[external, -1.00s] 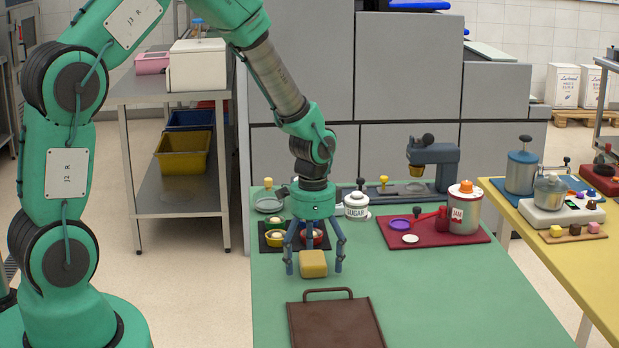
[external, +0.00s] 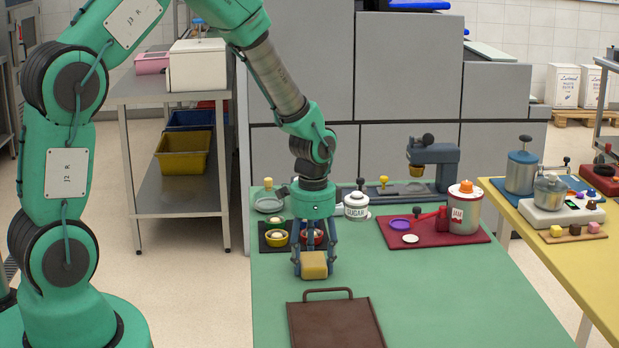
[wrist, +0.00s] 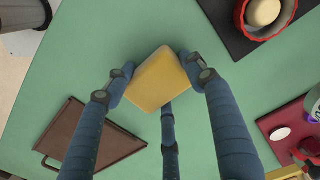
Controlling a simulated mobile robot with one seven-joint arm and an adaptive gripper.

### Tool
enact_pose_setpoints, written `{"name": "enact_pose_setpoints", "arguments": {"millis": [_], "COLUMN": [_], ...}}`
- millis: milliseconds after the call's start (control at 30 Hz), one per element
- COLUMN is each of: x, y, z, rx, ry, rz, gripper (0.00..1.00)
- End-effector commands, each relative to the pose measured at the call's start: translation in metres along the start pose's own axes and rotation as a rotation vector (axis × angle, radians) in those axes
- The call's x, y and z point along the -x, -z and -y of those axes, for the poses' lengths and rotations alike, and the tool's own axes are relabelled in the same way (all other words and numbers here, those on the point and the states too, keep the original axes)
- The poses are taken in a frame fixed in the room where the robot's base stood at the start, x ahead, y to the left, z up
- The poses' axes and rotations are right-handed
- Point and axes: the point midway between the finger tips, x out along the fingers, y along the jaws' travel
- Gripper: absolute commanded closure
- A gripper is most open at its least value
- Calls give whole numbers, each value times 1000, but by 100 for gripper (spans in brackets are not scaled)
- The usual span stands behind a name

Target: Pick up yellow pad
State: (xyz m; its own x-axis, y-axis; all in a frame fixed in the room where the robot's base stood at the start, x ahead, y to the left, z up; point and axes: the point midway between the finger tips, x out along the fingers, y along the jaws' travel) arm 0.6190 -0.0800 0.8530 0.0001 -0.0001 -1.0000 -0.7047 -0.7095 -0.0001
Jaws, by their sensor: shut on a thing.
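The yellow pad (external: 314,266) is a small block with rounded edges on the green table. It lies in front of the dark tray with bowls and behind the brown board. My gripper (external: 314,262) is around it, with its blue fingers closed against its sides. In the wrist view the pad (wrist: 157,80) sits between the fingertips of my gripper (wrist: 158,84), one finger on each side and a third below. Whether it touches the table is hard to tell.
A brown board with a handle (external: 335,325) lies in front. A dark tray with bowls (external: 264,245) is just behind. A white sugar pot (external: 356,206) and a red mat (external: 465,238) with a jam jar (external: 464,212) stand behind to the right. The green table (external: 450,300) is clear at front right.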

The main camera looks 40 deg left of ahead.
Motion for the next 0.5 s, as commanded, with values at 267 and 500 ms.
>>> {"name": "enact_pose_setpoints", "arguments": {"millis": [267, 500], "x": [8, 36], "y": [0, 0], "z": [0, 0], "rx": [0, 0], "ry": [0, 1], "rz": [0, -2], "gripper": [63, 63]}}
